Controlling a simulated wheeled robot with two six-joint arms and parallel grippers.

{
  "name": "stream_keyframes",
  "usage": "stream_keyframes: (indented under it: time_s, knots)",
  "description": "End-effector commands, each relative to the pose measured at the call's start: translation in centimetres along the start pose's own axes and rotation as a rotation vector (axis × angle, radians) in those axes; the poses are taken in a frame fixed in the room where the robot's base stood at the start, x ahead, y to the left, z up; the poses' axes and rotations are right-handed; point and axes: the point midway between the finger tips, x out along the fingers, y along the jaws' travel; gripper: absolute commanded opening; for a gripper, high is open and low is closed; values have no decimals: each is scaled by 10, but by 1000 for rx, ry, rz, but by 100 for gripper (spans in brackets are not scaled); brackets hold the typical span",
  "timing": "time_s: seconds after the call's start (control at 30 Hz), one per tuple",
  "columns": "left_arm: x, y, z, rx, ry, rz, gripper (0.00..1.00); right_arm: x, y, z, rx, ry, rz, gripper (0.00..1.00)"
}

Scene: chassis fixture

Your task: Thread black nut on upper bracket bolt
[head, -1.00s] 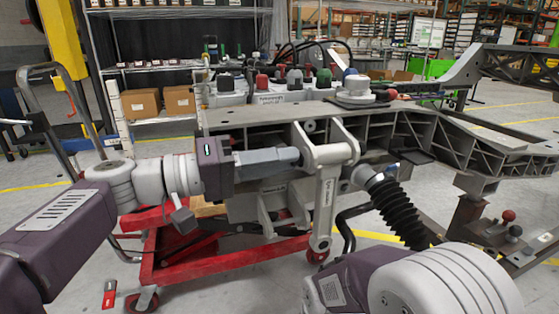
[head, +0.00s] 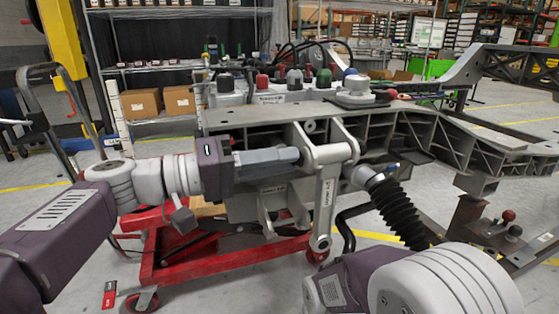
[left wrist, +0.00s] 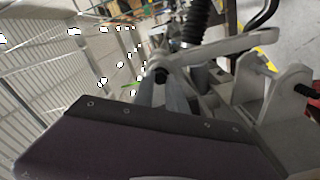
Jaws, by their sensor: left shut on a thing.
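My left gripper (head: 294,155) is shut, its grey fingers reaching right to the upper bracket (head: 333,152), a grey two-eared fork on the chassis. In the left wrist view, a small dark round piece, which looks like the black nut (left wrist: 162,75), sits between the fingertips (left wrist: 160,88), close to the bracket's end. In the head view the nut is hidden by the fingers and bracket. The upper bracket bolt cannot be made out. I cannot tell whether the nut touches it. My right gripper is out of view; only parts of my right arm show at the bottom right.
A grey link (head: 325,208) hangs from the bracket. A black bellows damper (head: 396,205) slants down to its right. A red cart (head: 225,261) stands below. In the left wrist view a dark bolt (left wrist: 305,91) protrudes from another bracket.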

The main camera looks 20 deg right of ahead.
Motion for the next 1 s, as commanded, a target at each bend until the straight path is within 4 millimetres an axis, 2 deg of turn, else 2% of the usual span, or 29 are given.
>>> stream_keyframes:
  time_s: [0.07, 0.17, 0.4, 0.5, 0.63, 0.9, 1.0]
  knots:
    - [0, 0, 0, 4, 0, 1, 0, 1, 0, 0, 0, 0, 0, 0]
    - [0, -6, 4, 70, 0, 1, 0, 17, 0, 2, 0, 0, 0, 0]
    - [1, -7, 5, 384, 1, 2, 0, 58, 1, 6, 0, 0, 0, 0]
    - [1, -5, 4, 512, 1, 1, 0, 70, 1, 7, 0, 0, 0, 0]
    - [1, -1, 2, 599, 0, 0, 0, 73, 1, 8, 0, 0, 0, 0]
    - [1, 1, 1, 616, -1, 0, 0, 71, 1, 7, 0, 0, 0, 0]
    - [2, 1, 1, 774, -1, 0, 0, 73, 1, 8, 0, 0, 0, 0]
